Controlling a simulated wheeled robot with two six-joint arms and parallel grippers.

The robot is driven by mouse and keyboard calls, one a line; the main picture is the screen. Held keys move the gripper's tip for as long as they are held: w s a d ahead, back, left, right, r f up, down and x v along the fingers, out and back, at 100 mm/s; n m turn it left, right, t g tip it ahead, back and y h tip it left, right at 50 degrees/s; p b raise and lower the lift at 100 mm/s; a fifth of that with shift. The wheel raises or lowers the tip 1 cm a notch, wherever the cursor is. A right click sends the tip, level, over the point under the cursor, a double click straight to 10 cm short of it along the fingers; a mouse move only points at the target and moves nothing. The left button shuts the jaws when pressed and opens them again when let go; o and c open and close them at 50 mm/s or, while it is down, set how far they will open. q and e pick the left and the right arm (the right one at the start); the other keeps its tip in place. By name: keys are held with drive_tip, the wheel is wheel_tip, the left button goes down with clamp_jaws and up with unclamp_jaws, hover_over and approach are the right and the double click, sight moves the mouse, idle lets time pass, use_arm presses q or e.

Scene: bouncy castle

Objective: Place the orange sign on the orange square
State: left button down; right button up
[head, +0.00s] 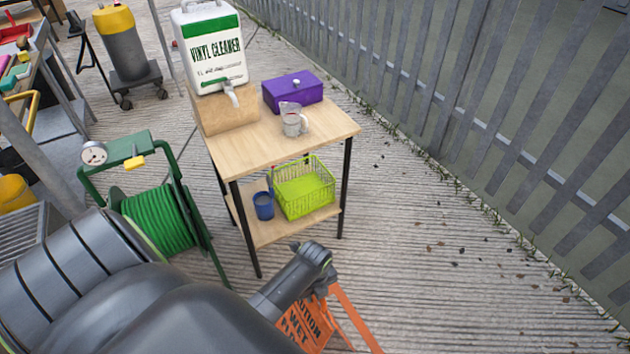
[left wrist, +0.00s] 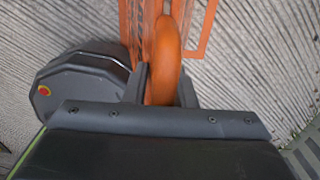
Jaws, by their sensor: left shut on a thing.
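The orange sign (head: 306,322) with dark lettering, partly legible as a caution wet sign, hangs from my left gripper (head: 322,285) at the bottom of the head view. My own arm hides part of it. In the left wrist view my left gripper (left wrist: 162,88) is shut on the sign's rounded orange top (left wrist: 166,58), with a finger on each side. The sign's legs reach to the top of that view. I cannot tell whether its feet touch the ground. No orange square shows in either view. My right gripper is not in view.
A wooden table (head: 335,127) holds a vinyl cleaner jug (head: 211,50), a purple box (head: 293,92) and a measuring jug. A green hose reel (head: 158,218) stands left, close to my arm. A grey fence (head: 470,85) runs along the right. The decking (head: 430,280) right of the table is clear.

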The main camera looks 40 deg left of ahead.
use_arm(q)
wheel_tip(320, 180, down, 4)
drive_tip(key=shift+r+b, duration=0.2)
drive_tip(key=shift+b, duration=0.25)
drive_tip(key=c, duration=1.2)
unclamp_jaws()
wheel_tip(320, 180, up, 11)
drive_tip(key=p, duration=0.3)
drive_tip(key=shift+r, duration=0.5)
